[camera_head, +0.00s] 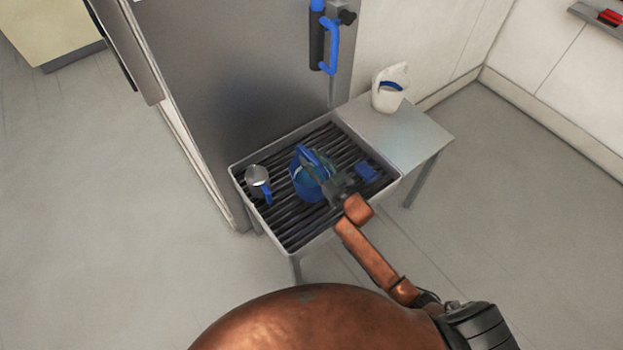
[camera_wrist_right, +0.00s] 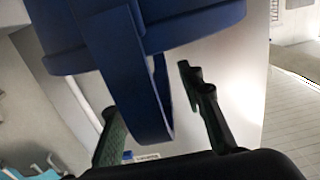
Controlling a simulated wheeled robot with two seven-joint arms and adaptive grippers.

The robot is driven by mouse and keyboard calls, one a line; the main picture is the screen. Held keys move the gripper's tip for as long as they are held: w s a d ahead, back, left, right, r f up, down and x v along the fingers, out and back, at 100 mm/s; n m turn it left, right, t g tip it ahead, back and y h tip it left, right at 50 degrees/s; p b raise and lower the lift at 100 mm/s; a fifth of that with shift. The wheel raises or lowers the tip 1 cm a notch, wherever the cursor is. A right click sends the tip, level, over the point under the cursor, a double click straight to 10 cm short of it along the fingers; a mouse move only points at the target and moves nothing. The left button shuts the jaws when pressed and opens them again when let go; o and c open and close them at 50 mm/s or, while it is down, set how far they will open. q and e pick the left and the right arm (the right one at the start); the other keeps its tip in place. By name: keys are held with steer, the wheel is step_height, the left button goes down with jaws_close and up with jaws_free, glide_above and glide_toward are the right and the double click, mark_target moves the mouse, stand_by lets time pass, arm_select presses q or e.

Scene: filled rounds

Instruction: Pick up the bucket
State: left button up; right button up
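The blue bucket (camera_head: 298,183) stands on the slatted metal table, with its blue handle up. My right gripper (camera_head: 318,172) reaches over it from the lower right and covers part of it. In the right wrist view, the dark blue bucket body (camera_wrist_right: 190,30) fills the top, and its strap-like handle (camera_wrist_right: 132,85) passes between the two fingers of the right gripper (camera_wrist_right: 158,115). The fingers are apart, with a gap on the right side of the handle. Whether the left finger touches the handle cannot be told. My left gripper is not in view.
On the slatted table (camera_head: 300,238), a metal jug (camera_head: 257,176) with a blue handle stands left of the bucket and a small blue item (camera_head: 367,172) lies right. A white pitcher (camera_head: 388,97) stands on the plain side top (camera_head: 420,130). A grey door (camera_head: 240,70) stands behind.

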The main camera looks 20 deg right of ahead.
steer(key=shift+c, duration=0.5)
jaws_close()
stand_by(0.4)
steer(key=shift+w+r, duration=0.1)
steer(key=shift+r, duration=0.15)
